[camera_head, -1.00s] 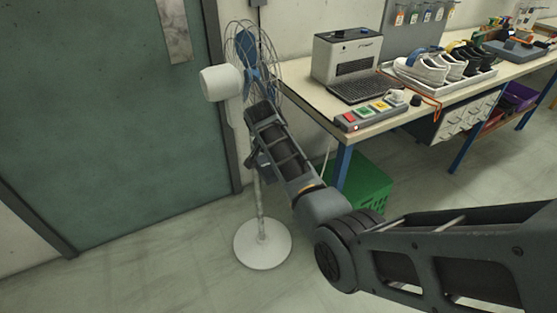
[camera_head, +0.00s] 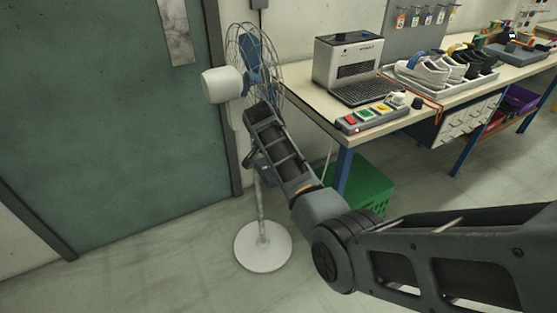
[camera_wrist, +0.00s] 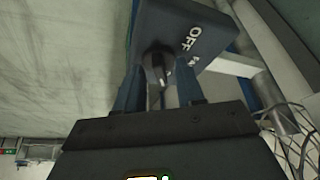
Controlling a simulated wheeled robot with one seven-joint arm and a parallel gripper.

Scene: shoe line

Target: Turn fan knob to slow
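The fan (camera_head: 262,245) stands on a round white base between the door and the workbench. In the wrist view its dark control box (camera_wrist: 200,35) shows a white OFF label and a small mark beside it. The round fan knob (camera_wrist: 157,68) with a pale pointer line is on this box. My gripper (camera_wrist: 158,80) has one finger on each side of the knob, and the fingers appear closed on it. The exact contact is partly hidden. In the head view my forearm covers the gripper and part of the fan's pole.
A workbench (camera_head: 305,98) on the right holds a laptop-like machine, a button panel (camera_head: 370,116) and a tray of shoes. A green crate (camera_head: 370,188) is under it. The door (camera_head: 100,120) is at left. The floor in front is clear.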

